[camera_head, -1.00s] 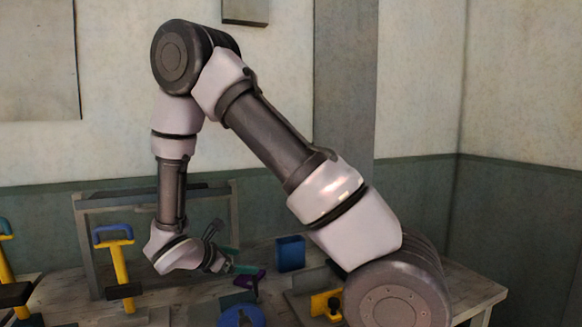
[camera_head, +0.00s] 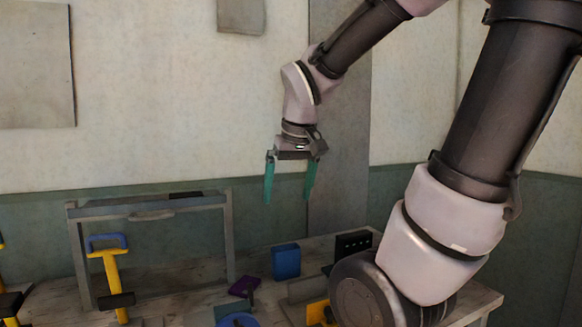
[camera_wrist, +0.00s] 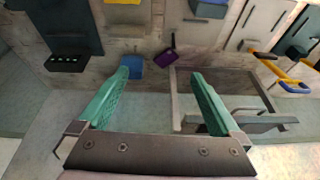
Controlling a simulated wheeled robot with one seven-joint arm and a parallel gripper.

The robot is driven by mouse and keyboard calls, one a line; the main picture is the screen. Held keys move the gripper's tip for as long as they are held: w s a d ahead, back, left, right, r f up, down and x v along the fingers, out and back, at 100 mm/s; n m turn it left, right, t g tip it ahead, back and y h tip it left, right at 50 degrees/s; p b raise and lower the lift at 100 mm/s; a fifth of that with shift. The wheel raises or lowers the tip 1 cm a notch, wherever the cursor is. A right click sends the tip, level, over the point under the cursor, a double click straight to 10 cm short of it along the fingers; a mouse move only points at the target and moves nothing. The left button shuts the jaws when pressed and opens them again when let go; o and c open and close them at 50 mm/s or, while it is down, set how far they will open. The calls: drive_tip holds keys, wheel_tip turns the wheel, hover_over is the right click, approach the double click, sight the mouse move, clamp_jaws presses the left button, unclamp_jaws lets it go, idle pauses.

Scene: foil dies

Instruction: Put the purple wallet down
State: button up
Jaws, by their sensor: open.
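The purple wallet (camera_head: 243,286) lies on the table, left of the blue box, in the head view. It also shows in the wrist view (camera_wrist: 165,57), near the blue box and the grey frame. My gripper (camera_head: 289,197) is high above the table, with its two green fingers spread wide apart and pointing down. In the wrist view nothing is between the fingers (camera_wrist: 158,98). The gripper is well clear of the wallet.
A blue box (camera_head: 286,261) stands right of the wallet, with a black block (camera_head: 353,243) farther right. A grey frame (camera_head: 228,235) stands at the left, beside a yellow tool with a blue handle (camera_head: 110,268). A round blue item (camera_head: 238,321) is in front.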

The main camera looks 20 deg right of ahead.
drive_tip(key=s+r+m+t+y, duration=0.2)
drive_tip(key=s+r+m+t, duration=0.15)
drive_tip(key=r, duration=0.25)
drive_tip(key=m+g+y, duration=0.1)
drive_tip(key=m+g, duration=0.4)
drive_tip(key=g, duration=0.6)
hover_over(250, 279)
drive_tip(key=w+d, duration=0.2)
drive_tip(key=shift+t, duration=0.25)
drive_tip(key=f, duration=3.7)
drive_tip(key=shift+w+d, duration=0.1)
drive_tip(key=shift+w, duration=0.1)
drive_tip(key=shift+s+x, duration=0.2)
drive_tip(key=shift+x, duration=2.5)
drive_tip(key=shift+r, duration=0.15)
drive_tip(key=c, duration=1.3)
